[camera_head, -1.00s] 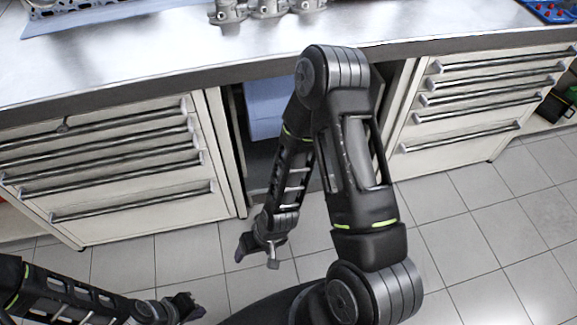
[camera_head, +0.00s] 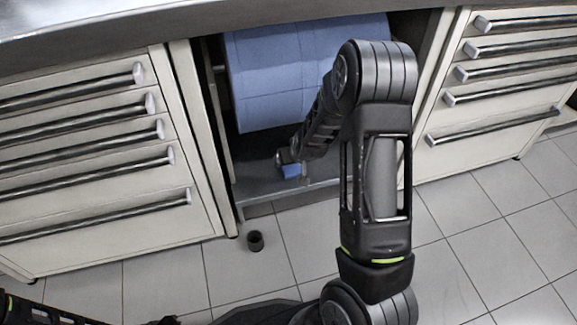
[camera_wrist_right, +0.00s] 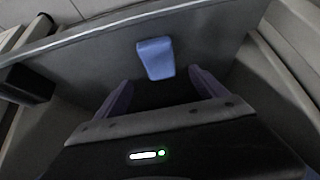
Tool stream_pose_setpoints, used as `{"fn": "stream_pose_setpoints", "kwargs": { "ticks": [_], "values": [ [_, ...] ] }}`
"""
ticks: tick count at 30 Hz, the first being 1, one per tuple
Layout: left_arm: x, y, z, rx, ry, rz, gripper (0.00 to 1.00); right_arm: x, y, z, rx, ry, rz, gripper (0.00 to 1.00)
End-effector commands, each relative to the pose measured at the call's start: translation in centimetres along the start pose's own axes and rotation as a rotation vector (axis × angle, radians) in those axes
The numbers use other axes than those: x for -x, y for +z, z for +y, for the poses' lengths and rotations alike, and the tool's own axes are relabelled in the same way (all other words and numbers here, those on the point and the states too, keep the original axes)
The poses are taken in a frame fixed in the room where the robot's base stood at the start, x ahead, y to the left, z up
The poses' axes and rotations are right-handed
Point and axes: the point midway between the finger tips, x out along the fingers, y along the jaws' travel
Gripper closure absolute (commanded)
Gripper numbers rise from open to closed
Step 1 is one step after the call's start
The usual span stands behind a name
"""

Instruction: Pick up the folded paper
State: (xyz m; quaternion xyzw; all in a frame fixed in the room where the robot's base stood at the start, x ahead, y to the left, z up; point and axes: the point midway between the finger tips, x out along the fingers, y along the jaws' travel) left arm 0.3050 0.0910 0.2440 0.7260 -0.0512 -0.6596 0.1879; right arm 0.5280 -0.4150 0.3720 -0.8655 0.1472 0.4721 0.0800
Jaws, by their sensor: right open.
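The folded paper (camera_head: 292,171) is a small blue piece on the dark bottom shelf of the open bay between the drawer cabinets. In the right wrist view the folded paper (camera_wrist_right: 155,58) lies just beyond the fingertips, near the shelf's edge. My right gripper (camera_wrist_right: 160,84) is open, its two fingers apart, with nothing between them. In the head view my right gripper (camera_head: 286,160) is beside the paper and partly hidden by its own arm. My left gripper (camera_head: 166,320) barely shows at the bottom edge; its jaws cannot be made out.
A large blue paper roll (camera_head: 268,85) hangs in the bay above the shelf (camera_head: 250,190). Drawer cabinets stand at left (camera_head: 90,170) and right (camera_head: 500,80), under the worktop (camera_head: 110,22). A small black cup-like object (camera_head: 255,241) is on the tiled floor.

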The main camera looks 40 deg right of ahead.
Motion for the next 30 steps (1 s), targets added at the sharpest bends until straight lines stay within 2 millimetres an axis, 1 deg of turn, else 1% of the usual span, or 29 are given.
{"fn": "stream_pose_setpoints", "kwargs": {
  "ticks": [4,9,11,19,22,26,30],
  "values": [
    [-0.1,0.0,-0.1,0.0,0.0,0.0,1.0,-0.3,0.1,0.0,0.0,0.0,-0.001,0.18],
    [-1.1,-0.1,-0.3,0.0,0.0,0.004,1.0,-2.1,0.3,0.0,0.001,0.0,-0.002,0.18],
    [-1.3,-0.1,-0.4,0.0,0.0,0.005,1.0,-2.6,0.2,0.0,0.0,0.0,-0.001,0.18],
    [-1.2,-0.1,-0.3,0.0,0.0,0.006,1.0,-2.6,0.1,-0.1,0.0,-0.001,-0.001,0.18],
    [-1.5,-0.1,-0.5,0.0,0.0,0.007,1.0,-3.0,0.1,0.0,0.0,-0.001,-0.002,0.18],
    [-2.7,-0.2,-0.8,0.0,0.0,0.011,1.0,-4.6,0.3,0.1,0.001,-0.001,-0.001,0.18],
    [-4.1,-0.3,-1.2,0.001,0.0,0.018,1.0,-6.8,0.3,0.2,0.001,0.0,-0.002,0.18]
  ]
}}
